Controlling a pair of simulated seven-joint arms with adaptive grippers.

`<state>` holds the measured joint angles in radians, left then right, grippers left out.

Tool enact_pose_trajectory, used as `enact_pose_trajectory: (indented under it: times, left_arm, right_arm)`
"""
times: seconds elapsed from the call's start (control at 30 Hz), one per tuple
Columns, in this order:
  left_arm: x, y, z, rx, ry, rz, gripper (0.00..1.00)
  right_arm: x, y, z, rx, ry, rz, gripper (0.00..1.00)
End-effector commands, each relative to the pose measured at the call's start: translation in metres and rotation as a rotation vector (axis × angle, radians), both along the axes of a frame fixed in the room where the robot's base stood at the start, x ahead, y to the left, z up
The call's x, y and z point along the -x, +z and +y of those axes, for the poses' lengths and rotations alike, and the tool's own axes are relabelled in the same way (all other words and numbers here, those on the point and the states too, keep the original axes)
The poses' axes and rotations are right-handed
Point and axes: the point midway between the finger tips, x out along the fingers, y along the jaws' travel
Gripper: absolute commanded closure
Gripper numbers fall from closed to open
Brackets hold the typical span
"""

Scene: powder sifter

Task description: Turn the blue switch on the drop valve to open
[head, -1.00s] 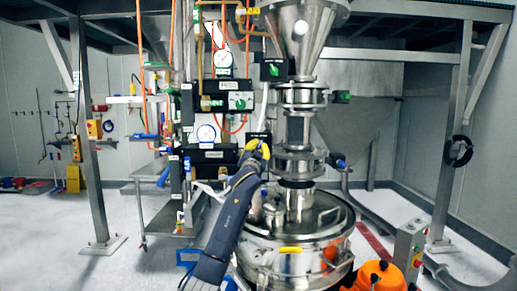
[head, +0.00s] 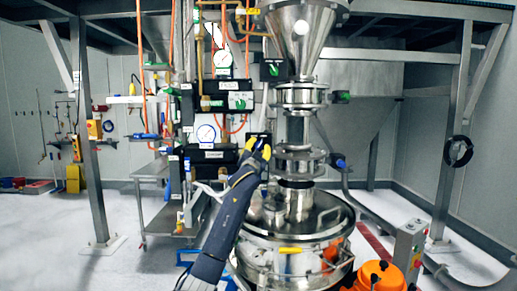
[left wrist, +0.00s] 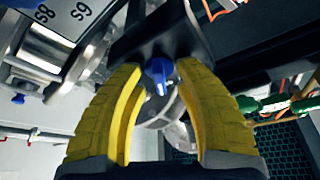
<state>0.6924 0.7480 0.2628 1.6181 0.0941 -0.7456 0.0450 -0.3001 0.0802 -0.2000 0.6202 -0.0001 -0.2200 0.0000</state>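My left gripper (head: 259,149) reaches up over the sifter to a small black box (head: 259,136) left of the drop valve column. In the left wrist view its two yellow fingers (left wrist: 163,88) are open. The blue switch (left wrist: 162,72) shows between them, on the underside of the black box (left wrist: 155,35), with a gap to each finger. In the head view the gripper hides the blue switch. The drop valve (head: 299,162) is a steel body below the funnel. My right gripper is not in view.
Another black box with a green knob (head: 273,70) sits higher up. A gauge panel (head: 207,133) stands close on the left. The round steel sifter (head: 292,253) is below, with an orange unit (head: 380,275) at its right. A blue fitting (head: 338,161) is right of the valve.

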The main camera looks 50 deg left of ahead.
Motion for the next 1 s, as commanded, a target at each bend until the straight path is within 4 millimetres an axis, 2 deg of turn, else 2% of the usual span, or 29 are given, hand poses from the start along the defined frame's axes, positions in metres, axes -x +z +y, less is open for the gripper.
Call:
enact_pose_trajectory:
  times: [0.27,0.7,1.0]
  left_arm:
    - [0.009,-0.005,-0.008,-0.001,-0.001,0.000,0.67]
    - [0.061,-0.028,-0.048,0.000,-0.002,-0.001,0.67]
    - [0.084,-0.037,-0.066,-0.001,-0.001,-0.001,0.67]
  right_arm:
    - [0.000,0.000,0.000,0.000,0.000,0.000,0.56]
    - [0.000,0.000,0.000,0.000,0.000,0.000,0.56]
    - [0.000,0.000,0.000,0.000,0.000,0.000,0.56]
